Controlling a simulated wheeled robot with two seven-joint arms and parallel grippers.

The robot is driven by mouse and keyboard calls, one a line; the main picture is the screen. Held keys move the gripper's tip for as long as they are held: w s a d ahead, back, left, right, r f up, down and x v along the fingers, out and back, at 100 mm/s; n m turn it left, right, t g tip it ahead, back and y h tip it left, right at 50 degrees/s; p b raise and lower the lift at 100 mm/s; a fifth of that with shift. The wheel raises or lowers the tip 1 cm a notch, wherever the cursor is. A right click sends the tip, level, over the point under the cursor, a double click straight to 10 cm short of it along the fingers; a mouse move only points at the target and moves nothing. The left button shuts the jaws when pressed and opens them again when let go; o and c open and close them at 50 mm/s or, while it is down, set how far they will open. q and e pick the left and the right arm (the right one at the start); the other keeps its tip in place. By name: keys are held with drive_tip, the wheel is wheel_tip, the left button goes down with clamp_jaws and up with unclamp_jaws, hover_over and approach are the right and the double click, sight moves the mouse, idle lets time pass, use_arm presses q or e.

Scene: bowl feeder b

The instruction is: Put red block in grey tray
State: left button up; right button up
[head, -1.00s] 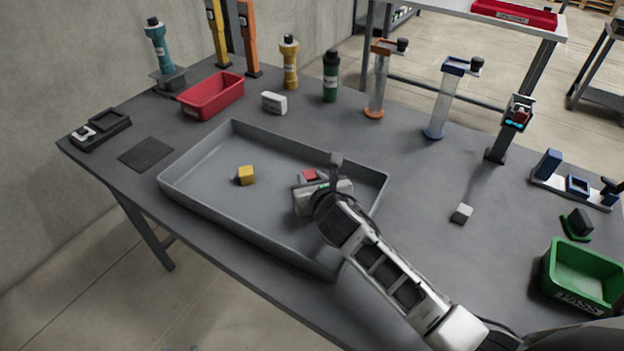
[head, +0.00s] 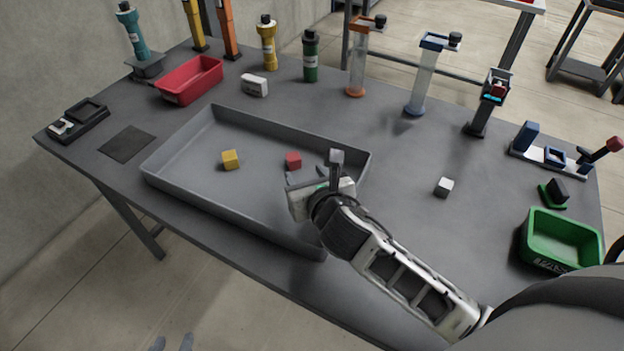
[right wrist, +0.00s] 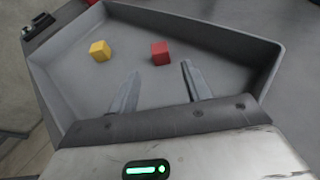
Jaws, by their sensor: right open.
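The red block (head: 293,160) lies on the floor of the grey tray (head: 190,205), right of the yellow block (head: 230,160). In the right wrist view, the red block (right wrist: 160,53) sits just beyond the fingertips, between their lines, with the yellow block (right wrist: 100,51) to its left. My right gripper (head: 306,174) is over the tray's right part, open and empty, apart from the red block. Its two spread fingers also show in the right wrist view (right wrist: 161,70). Only the two separated fingertips of my left gripper (head: 171,342) show at the bottom edge, with nothing between them.
A white block (head: 444,187) lies on the table right of the tray. A green bin (head: 562,240) stands at the right and a red bin (head: 190,80) behind the tray. Several bottles and stands line the back. The tray's walls surround the blocks.

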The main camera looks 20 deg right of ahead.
drive_tip(key=v, duration=0.3)
drive_tip(key=shift+s+r, duration=0.1)
drive_tip(key=shift+s, duration=0.15)
idle(0.4)
